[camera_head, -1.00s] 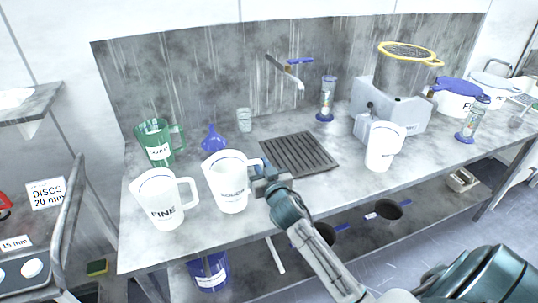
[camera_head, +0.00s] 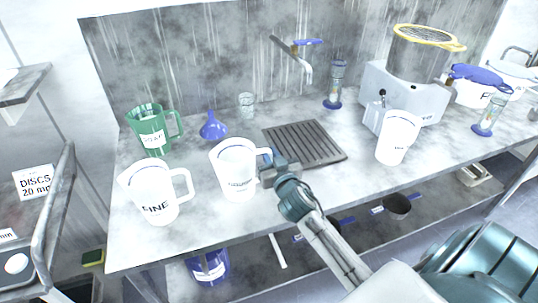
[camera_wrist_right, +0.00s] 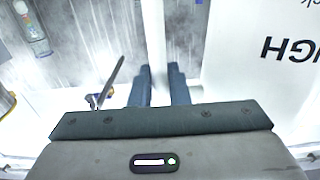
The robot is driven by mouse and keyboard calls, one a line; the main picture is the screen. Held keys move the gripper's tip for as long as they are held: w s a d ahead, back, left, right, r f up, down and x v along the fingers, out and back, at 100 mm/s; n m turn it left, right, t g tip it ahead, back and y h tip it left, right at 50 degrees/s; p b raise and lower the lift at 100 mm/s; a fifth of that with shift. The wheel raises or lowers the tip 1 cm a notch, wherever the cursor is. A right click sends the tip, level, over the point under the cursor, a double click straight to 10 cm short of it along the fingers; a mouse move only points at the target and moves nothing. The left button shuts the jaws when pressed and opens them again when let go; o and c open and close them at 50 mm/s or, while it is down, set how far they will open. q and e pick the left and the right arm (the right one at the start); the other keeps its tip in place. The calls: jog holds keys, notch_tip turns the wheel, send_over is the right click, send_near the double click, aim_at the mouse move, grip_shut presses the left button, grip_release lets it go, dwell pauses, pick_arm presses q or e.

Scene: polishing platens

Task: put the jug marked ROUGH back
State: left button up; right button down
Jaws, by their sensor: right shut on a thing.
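The white jug marked ROUGH (camera_head: 235,175) stands upright on or just above the bench, between the FINE jug and the drain grate; I cannot tell whether its base touches. Its lettering shows at the right of the right wrist view (camera_wrist_right: 290,52). My right gripper (camera_head: 272,172) is shut on its handle, at the jug's right side; the handle runs between the two fingers (camera_wrist_right: 158,88) in the wrist view. The white jug marked FINE (camera_head: 156,196) stands to its left. My left gripper is not in view.
A green jug (camera_head: 150,132) and a blue funnel (camera_head: 212,128) stand behind. The drain grate (camera_head: 304,144) lies to the right, under the tap (camera_head: 296,55). Another white jug (camera_head: 397,140) stands by the grey machine (camera_head: 410,88). The bench's front strip is clear.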

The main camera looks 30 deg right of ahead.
jog(key=c, duration=1.6)
grip_release()
jog(key=shift+d+f, duration=0.1)
jog(key=shift+d, duration=0.05)
jog(key=shift+o, duration=1.1)
jog(key=shift+w, duration=0.1)
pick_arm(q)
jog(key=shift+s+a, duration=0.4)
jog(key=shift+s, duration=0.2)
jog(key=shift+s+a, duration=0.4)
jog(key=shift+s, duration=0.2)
